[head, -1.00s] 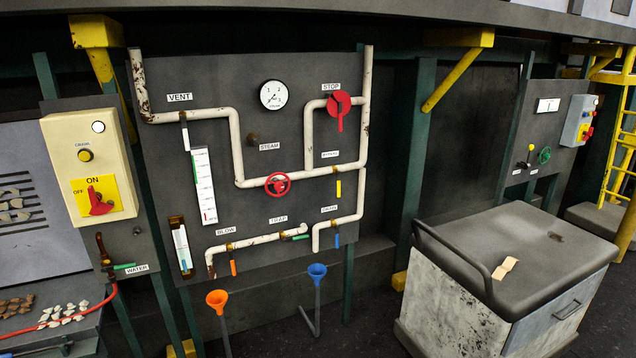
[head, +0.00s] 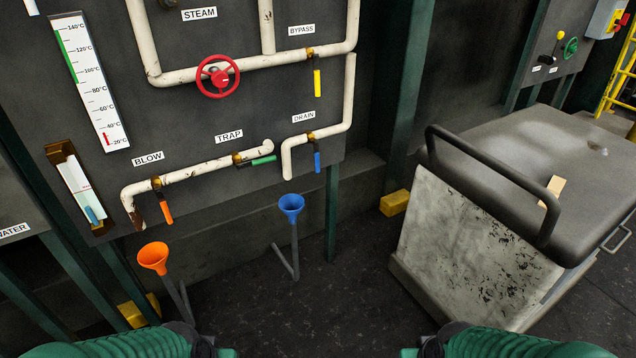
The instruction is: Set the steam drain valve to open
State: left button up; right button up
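The drain valve has a blue handle (head: 317,161) under the DRAIN label (head: 304,117), at the lower right of the pipe panel. The handle hangs straight down from a brass fitting on a short, level stretch of white pipe. That pipe turns down to an open end above the blue funnel (head: 291,208). The red steam wheel (head: 217,76) sits higher, below the STEAM label. Green parts of my two arms show at the bottom edge of the head view, well below the panel. Neither gripper's fingers are in view.
A yellow bypass handle (head: 317,83), a green trap handle (head: 263,160) and an orange blow handle (head: 165,208) are nearby. An orange funnel (head: 153,258) stands at lower left. A grey cart (head: 470,240) with a black rail stands at right. Floor between is clear.

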aim_at(315, 142)
jog(key=u, duration=0.6)
jog(key=i+l+u, duration=0.3)
jog(key=l, duration=0.2)
jog(key=l+u, duration=0.3)
jog(key=l, duration=0.15)
jog(key=l+u, duration=0.3)
jog(key=l, duration=0.25)
jog(key=i+l, duration=0.1)
jog(key=l, duration=0.95)
jog(key=i+u, duration=0.05)
